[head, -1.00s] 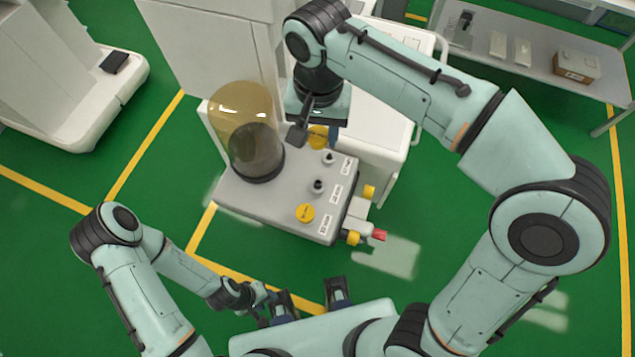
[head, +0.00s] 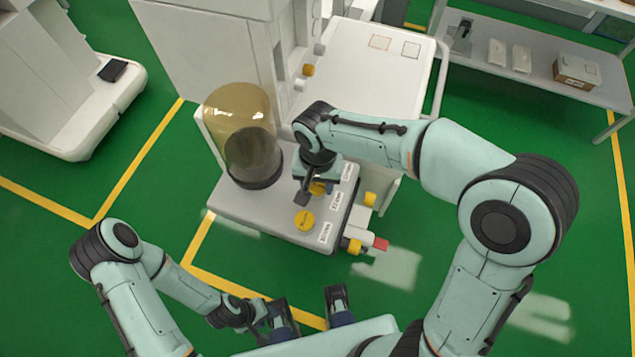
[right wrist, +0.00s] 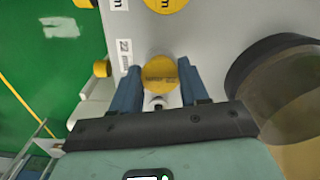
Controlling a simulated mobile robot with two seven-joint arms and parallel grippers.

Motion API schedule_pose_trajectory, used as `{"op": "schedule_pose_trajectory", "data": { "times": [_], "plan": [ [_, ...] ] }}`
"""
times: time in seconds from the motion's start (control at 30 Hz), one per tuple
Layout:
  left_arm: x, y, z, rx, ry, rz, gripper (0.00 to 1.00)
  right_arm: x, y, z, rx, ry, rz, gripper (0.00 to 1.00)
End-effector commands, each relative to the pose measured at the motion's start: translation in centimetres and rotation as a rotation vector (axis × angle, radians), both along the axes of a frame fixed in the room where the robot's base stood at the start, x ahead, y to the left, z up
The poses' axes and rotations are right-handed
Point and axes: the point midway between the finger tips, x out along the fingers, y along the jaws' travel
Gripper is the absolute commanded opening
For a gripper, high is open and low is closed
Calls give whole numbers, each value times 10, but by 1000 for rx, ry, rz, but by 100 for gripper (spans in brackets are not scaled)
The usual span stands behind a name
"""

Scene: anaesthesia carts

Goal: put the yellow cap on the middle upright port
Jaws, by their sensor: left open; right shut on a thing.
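The yellow cap (head: 317,188) is between the fingers of my right gripper (head: 312,190), which is shut on it. The right wrist view shows the cap (right wrist: 160,72) between two blue fingers, beside the "22 mm" label (right wrist: 125,50). It is at the middle upright port, which is hidden under it; I cannot tell whether cap and port touch. A dark-topped port (right wrist: 158,104) shows between the fingers, nearer the palm. Another yellow cap (head: 304,220) covers the front port. My left gripper (head: 311,303) is open and empty, low in front of the cart, away from the ports.
The grey block (head: 250,212) carries a tinted dome (head: 240,120) to the left of the ports. Side fittings with yellow parts (head: 370,199) and a red tip (head: 381,244) stick out at its right. Behind stands a white worktop (head: 385,75). Green floor is free in front.

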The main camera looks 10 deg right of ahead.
Motion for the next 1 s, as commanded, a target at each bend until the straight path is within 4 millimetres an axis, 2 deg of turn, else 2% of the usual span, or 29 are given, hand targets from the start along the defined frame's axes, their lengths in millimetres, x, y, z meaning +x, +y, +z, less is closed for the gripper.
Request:
{"op": "schedule_pose_trajectory", "data": {
  "times": [0.43, 0.47, 0.5, 0.53, 0.83, 1.0],
  "plan": [
    [0, 0, -3, 0, -1, 0, 43, 0, 0, -8, 1, -1, 0, 16],
    [0, 0, -3, 0, -1, 0, 43, 0, 0, -7, 1, -1, 0, 54],
    [0, 0, -2, 0, -1, 0, 43, 0, 0, -7, 1, -1, 0, 67],
    [0, 0, -2, 0, -1, 0, 43, 0, 0, -6, 1, -1, 0, 70],
    [0, 0, -1, 0, -1, 0, 43, 0, 0, -4, 1, -1, 0, 70],
    [1, 0, 3, 0, -1, 0, 43, 1, 0, 14, 2, -5, 0, 70]
  ]
}}
